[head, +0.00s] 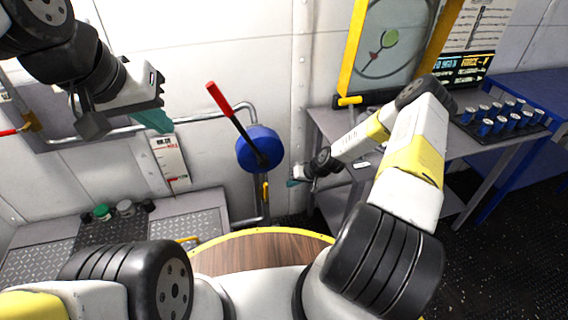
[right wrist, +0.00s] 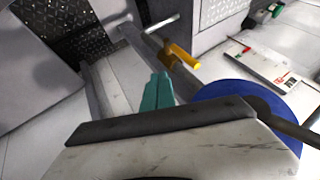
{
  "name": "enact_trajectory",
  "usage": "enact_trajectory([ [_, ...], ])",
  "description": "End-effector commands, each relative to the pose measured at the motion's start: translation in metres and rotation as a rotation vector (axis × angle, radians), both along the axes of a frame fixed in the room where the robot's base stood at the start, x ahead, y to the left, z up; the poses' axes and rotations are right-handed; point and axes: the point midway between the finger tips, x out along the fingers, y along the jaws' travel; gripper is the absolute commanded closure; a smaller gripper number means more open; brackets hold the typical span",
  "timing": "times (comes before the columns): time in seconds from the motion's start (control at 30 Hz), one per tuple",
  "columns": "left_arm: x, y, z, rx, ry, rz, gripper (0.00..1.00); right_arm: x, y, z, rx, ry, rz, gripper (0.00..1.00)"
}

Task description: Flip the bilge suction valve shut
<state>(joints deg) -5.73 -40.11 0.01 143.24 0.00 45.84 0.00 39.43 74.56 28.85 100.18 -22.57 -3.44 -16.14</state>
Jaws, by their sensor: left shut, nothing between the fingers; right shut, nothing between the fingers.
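A blue round valve body (head: 252,160) is on the wall pipe. Its dark lever (head: 241,127) tilts up and left to a red grip (head: 218,98). The blue body also shows in the right wrist view (right wrist: 235,92), where the red grip is out of frame. My left gripper (head: 155,122), with teal fingertips, is shut and empty, left of the lever and apart from it. My right gripper (head: 292,183) is shut and empty, low and right of the blue body; its teal fingers also show in the right wrist view (right wrist: 158,92). I cannot read a valve name.
A small yellow handle (head: 265,190) is on the pipe below the blue body. A marked plate (head: 170,158) is on the wall to its left. Another red-ended handle (head: 10,132) is at the left edge. A grey table (head: 330,125) and yellow-framed panel (head: 355,50) stand right.

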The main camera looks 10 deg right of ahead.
Motion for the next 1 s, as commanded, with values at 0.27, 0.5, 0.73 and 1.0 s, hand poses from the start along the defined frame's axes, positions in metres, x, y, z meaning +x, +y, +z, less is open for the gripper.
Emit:
enact_trajectory([
  [0.27, 0.000, 0.000, 0.000, 0.000, 0.000, 0.000, 1.00, 0.024, 0.029, -0.050, 0.001, 0.002, 0.001, 1.00],
  [0.5, 0.000, 0.000, 0.000, 0.000, 0.000, 0.000, 1.00, 0.029, 0.060, -0.055, -0.001, 0.000, 0.004, 1.00],
  [0.73, 0.000, 0.000, 0.000, 0.000, 0.000, 0.000, 1.00, 0.030, 0.070, -0.055, -0.001, 0.000, 0.000, 1.00],
  [1.0, 0.000, 0.000, 0.000, 0.000, 0.000, 0.000, 1.00, 0.030, 0.071, -0.055, -0.001, 0.000, 0.000, 1.00],
])
